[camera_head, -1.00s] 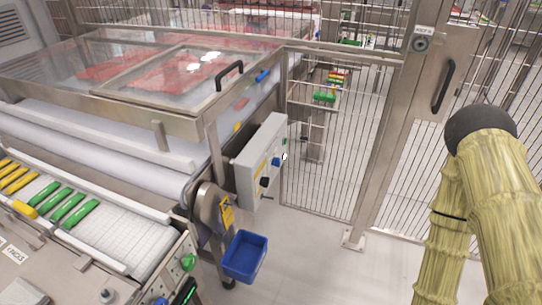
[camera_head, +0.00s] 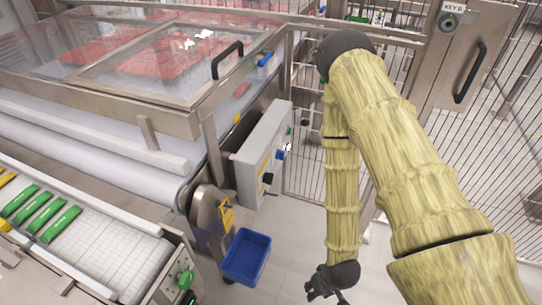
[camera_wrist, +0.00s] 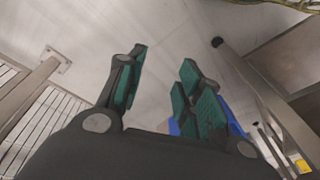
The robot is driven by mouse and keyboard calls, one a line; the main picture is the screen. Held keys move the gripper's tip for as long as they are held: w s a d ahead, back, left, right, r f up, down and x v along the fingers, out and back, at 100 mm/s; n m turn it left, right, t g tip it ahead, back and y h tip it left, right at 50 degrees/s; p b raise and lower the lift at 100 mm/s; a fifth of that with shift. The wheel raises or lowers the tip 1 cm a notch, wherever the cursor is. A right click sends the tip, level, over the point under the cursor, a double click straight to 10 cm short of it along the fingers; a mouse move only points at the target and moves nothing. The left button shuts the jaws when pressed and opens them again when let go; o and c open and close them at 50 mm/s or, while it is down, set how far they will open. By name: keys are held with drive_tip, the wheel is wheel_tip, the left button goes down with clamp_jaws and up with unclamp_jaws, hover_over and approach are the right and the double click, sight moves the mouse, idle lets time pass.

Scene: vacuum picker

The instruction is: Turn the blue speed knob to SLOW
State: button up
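The blue speed knob (camera_head: 281,154) sits on the right-facing side of a grey control box (camera_head: 258,160) beside the conveyor, in the head view. A black knob (camera_head: 268,179) is below it and a small green part is above it. My gripper (camera_head: 326,293) hangs low at the bottom of the head view, to the right of the box and well below the knob. In the wrist view my gripper (camera_wrist: 160,85) shows its teal-padded fingers spread apart with nothing between them. The knob's markings are too small to read.
A blue bin (camera_head: 246,257) is on the floor below the box. A wire fence and a gate with a black handle (camera_head: 469,72) stand at the right. The clear-lidded conveyor (camera_head: 150,70) fills the left. Open floor lies between box and fence.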

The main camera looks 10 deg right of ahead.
drive_tip(key=w+n+t+y+b, duration=0.1)
drive_tip(key=w+t+y+b, duration=0.4)
drive_tip(key=w, duration=1.2)
drive_tip(key=n+t+y+b, duration=0.3)
drive_tip(key=n+y+b, duration=0.65)
drive_tip(key=b, duration=0.85)
approach(281, 155)
drive_tip(key=b+x, duration=0.2)
drive_tip(key=x, duration=0.5)
drive_tip(key=shift+w+n, duration=0.45)
drive_tip(key=shift+w, duration=0.05)
drive_tip(key=shift+r+h, duration=0.1)
drive_tip(key=shift+h, duration=0.15)
drive_tip(key=shift+c, duration=0.2)
clamp_jaws()
